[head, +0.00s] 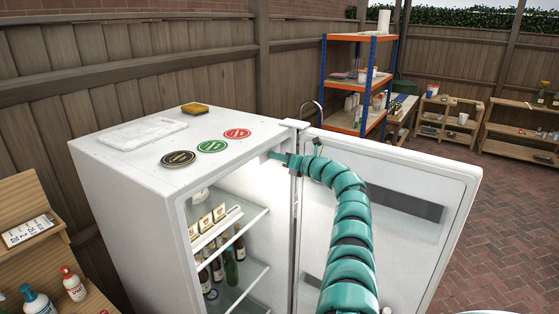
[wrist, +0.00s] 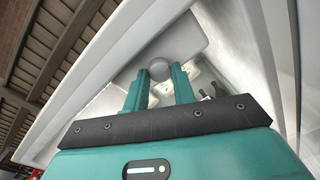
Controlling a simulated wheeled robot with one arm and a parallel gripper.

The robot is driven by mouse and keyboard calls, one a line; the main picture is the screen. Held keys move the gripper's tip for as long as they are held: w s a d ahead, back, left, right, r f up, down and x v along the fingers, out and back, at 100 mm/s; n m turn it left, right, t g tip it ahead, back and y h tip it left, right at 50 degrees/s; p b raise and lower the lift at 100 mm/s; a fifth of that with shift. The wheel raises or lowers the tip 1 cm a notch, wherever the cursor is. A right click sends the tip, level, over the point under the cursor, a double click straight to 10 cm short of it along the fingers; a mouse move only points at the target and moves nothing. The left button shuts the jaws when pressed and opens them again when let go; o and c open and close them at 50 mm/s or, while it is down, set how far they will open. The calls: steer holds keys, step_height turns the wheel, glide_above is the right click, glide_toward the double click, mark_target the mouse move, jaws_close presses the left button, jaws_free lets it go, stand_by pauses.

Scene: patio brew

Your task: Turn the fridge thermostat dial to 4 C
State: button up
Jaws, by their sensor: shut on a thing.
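The white fridge (head: 125,215) stands open, with its door (head: 395,165) swung out to the right. My teal arm reaches over the door side, and my gripper (head: 273,155) is at the upper inside of the fridge. In the wrist view, my gripper's two fingers (wrist: 157,88) are shut on a round grey knob, the thermostat dial (wrist: 160,69). The dial sits on a pale housing (wrist: 185,45) inside the fridge. No scale or number on the dial can be read. In the head view, the dial is hidden.
Bottles (head: 231,268) and small boxes (head: 205,222) stand on the fridge shelves below my gripper. Round coasters (head: 212,146), a white slab (head: 143,133) and a sponge (head: 195,108) lie on top. A wooden stand (head: 50,245) is at left, an orange-blue rack (head: 345,118) behind.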

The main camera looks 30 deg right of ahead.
steer(key=shift+m, duration=0.4)
steer(key=o, duration=1)
